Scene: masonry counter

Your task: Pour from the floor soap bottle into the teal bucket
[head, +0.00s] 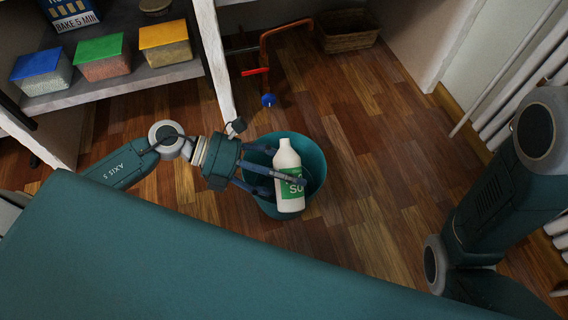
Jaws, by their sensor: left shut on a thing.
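The floor soap bottle (287,160) is white with a green label and looks about upright, its narrow neck at the top. My left gripper (290,181) is shut on it, with a finger across the label. The teal bucket (313,158) stands on the wooden floor. The bottle and gripper appear in front of the bucket and hide part of its opening; I cannot tell how high above it they are. My right arm shows at the right edge, but its gripper is not in view.
A low shelf (120,86) at the upper left holds containers with blue, green and yellow lids. A wicker basket (347,38) and an orange-brown pipe-like thing (264,48) are behind the bucket. A white radiator (520,85) stands at right. Floor right of the bucket is clear.

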